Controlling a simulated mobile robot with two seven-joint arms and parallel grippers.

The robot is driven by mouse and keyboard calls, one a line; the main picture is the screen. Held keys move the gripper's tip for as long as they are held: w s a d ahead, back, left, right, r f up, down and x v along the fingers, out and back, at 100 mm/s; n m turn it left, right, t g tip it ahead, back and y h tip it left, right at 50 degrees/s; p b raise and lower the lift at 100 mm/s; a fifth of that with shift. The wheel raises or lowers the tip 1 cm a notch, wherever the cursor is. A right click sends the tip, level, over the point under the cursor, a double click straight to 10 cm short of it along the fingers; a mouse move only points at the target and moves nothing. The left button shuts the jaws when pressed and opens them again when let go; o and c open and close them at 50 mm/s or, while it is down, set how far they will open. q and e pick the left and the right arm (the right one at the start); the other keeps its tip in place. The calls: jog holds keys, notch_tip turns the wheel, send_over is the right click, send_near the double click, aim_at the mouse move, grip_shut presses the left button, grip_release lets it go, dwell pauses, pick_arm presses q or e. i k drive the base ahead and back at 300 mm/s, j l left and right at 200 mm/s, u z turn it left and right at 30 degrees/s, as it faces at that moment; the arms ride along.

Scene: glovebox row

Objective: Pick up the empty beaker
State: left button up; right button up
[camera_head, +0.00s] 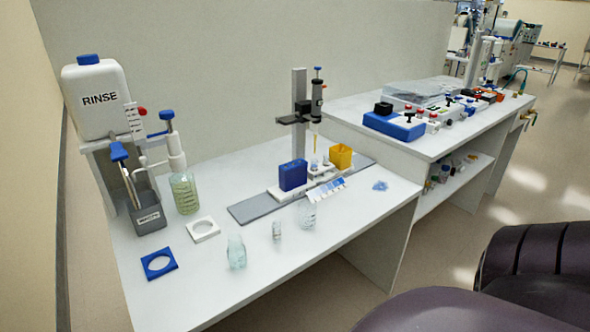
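Clear glassware stands on the white bench. A clear beaker-like vessel (307,214) stands in front of the grey rail and looks empty. A clear, faintly bluish vessel (236,253) with a narrower top stands nearer the front edge. A small clear vial (277,230) stands between them. A larger graduated beaker (185,194) with a yellow-green tint stands at the back left by the rinse stand. I cannot tell for certain which vessels hold liquid. Neither of my grippers is in view.
A white RINSE tank (98,98), a grey bin (149,217), a blue square ring (159,263) and a white square ring (203,229) are at left. A dispensing stand (299,105) rises behind. Dark rounded shapes (535,265) fill the lower right. The front right bench top is clear.

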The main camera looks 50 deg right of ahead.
aim_at(307, 208)
jog(key=z, duration=1.6)
jog(key=i+u, duration=0.2)
jog(key=u, duration=0.3)
jog(key=i+u, duration=0.2)
jog(key=u, duration=0.3)
